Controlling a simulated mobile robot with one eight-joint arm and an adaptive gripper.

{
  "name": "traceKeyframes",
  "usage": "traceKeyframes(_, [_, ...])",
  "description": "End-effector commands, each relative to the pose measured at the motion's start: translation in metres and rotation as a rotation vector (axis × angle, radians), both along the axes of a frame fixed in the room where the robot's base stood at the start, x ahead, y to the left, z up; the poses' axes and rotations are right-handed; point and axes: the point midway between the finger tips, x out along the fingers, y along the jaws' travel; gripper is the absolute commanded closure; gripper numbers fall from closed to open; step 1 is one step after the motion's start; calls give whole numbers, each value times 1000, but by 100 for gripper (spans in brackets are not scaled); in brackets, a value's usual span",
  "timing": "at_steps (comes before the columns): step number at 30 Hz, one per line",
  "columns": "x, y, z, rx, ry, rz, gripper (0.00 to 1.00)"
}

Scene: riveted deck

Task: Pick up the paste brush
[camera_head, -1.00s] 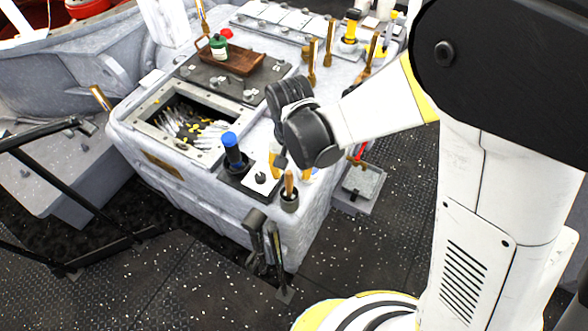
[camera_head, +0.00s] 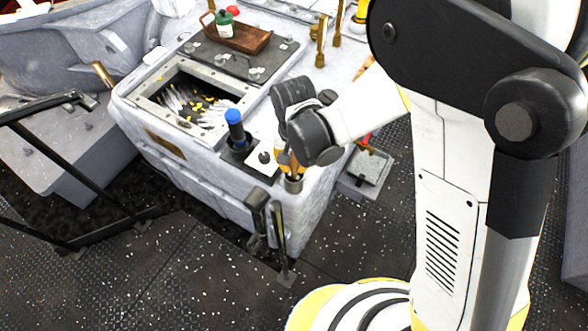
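A brown wooden handle (camera_head: 293,166) stands upright in a small grey cup (camera_head: 294,184) at the near right corner of the pale cabinet. It looks like the paste brush; its lower end is hidden in the cup. My gripper (camera_head: 283,158) is mostly hidden by my dark wrist. Only a small dark part shows, close to the handle in the picture. I cannot tell whether it touches the handle or how far its fingers are apart.
A wooden tray (camera_head: 248,40) holds a green container. A dark lever fixture (camera_head: 258,203) stands before the cabinet. Open floor lies in front.

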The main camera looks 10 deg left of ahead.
Motion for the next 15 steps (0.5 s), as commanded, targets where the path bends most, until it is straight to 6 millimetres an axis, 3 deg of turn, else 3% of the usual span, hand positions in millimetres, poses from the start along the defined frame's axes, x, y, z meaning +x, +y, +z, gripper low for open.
traceKeyframes(10, [0, 0, 4, 0, 0, 0, 100])
traceKeyframes(15, [0, 0, 33, 0, 0, 0, 100])
